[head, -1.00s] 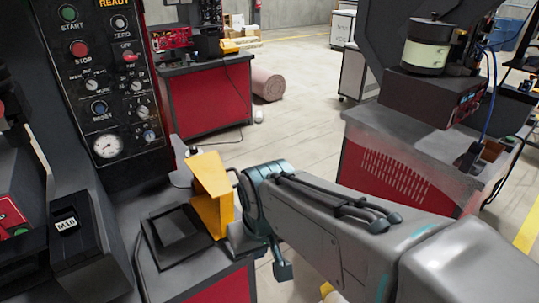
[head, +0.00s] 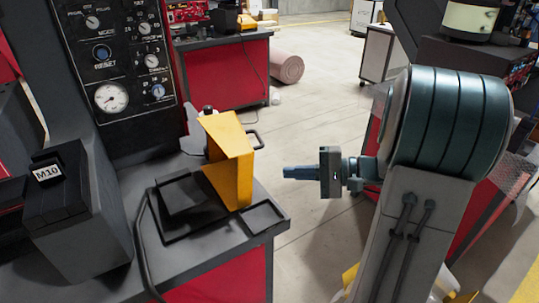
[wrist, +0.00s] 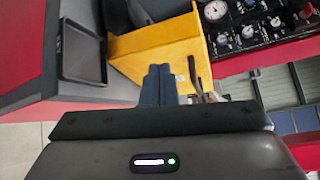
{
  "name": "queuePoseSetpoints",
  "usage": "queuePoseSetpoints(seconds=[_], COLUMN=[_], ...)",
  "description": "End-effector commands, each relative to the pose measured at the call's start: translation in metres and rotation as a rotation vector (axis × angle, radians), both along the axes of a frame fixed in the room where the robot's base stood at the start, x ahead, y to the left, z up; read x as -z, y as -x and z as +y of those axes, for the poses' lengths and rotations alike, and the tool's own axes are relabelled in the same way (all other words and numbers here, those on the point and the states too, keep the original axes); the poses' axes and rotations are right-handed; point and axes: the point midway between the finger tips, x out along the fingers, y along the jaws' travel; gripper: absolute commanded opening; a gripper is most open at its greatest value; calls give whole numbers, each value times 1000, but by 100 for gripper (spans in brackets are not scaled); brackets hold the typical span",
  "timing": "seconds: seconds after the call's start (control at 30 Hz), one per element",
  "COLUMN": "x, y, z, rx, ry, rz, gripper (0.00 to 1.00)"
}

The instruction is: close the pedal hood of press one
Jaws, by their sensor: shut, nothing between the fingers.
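The yellow pedal hood (head: 236,165) stands upright at the right side of the black pedal (head: 185,205) on the press bench; the pedal is uncovered from above. My gripper (head: 287,172) is shut and empty, to the right of the hood with a gap between them in the head view. In the wrist view, its closed blue fingers (wrist: 158,85) point at the hood (wrist: 165,50) and overlap its lower edge in the picture. I cannot tell the exact distance there.
The control panel (head: 130,60) with a gauge rises behind the bench. A black block marked M10 (head: 75,215) is at left. A shallow black tray (head: 262,217) lies in front of the hood. A cable runs down the bench front. Open floor (head: 320,220) lies right of the bench.

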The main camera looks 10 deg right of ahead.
Motion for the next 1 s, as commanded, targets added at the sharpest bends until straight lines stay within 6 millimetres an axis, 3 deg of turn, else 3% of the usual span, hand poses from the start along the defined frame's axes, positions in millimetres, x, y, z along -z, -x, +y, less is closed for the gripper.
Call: queuePoseSetpoints(seconds=[0.03,0.2,0.37,0.57,0.9,1.0], x=[14,19,18,13,2,-3], y=[-11,-33,-40,-58,-105,-102], z=[-22,-75,-91,-71,-18,-2], rx=[69,237,295,294,293,294], ry=[-62,-186,-220,-221,-221,-221], rz=[-39,-177,-228,-231,-229,-228], gripper=[0,0,0,0,0,0])
